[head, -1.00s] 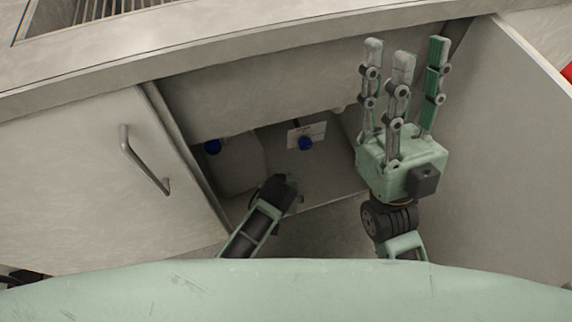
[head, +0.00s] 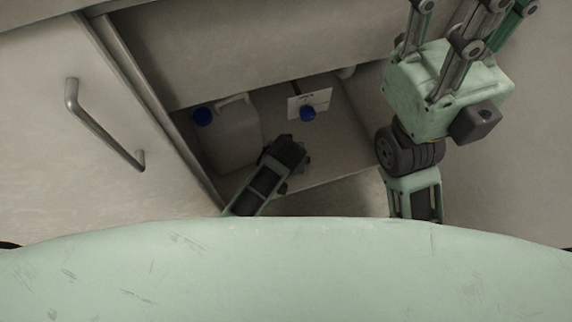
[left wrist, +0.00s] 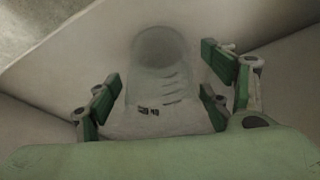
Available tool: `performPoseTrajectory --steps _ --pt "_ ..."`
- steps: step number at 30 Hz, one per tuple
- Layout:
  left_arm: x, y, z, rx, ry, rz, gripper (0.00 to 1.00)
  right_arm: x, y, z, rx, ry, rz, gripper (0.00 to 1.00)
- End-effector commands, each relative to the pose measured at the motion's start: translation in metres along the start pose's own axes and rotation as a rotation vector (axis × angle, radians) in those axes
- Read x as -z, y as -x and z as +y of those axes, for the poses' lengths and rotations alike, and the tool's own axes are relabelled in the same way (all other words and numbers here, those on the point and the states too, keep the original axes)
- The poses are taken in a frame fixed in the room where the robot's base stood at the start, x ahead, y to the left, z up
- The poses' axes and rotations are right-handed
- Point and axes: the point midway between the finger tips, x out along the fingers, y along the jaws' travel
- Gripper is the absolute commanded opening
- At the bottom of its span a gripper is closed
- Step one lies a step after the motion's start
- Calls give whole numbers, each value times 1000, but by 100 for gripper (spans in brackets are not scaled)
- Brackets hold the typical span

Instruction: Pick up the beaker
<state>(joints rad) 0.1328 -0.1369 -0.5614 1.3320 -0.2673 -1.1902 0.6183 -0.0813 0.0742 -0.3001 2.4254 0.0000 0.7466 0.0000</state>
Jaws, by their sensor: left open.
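In the left wrist view a clear, pale beaker (left wrist: 165,85) with faint markings stands between the green-padded fingers of my left gripper (left wrist: 162,88). The gripper is open, and I cannot tell whether any pad touches the glass. In the head view my left forearm reaches into the open cabinet; the gripper and the beaker cannot be made out there. My right gripper (head: 468,25) is raised at the upper right with its fingers apart and nothing visible between them; its fingertips are cut off by the frame.
The cabinet holds a whitish canister (head: 235,135) with a blue cap and a second blue cap (head: 307,114) beside a white label (head: 312,98). A cabinet door with a metal handle (head: 100,130) is on the left. The cabinet's right wall is close to my right arm.

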Motion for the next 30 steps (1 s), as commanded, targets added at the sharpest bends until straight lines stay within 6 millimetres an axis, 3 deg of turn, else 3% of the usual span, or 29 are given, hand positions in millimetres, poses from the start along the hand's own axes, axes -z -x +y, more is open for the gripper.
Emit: performPoseTrajectory --steps 8,25,30 --pt "0 -2 -1 1 0 0 74 0 -2 0 2 1 5 40" --pt "0 -2 -1 1 0 0 23 0 -1 0 2 0 4 40" --pt "0 -2 0 1 0 0 23 0 -1 0 1 0 3 40"
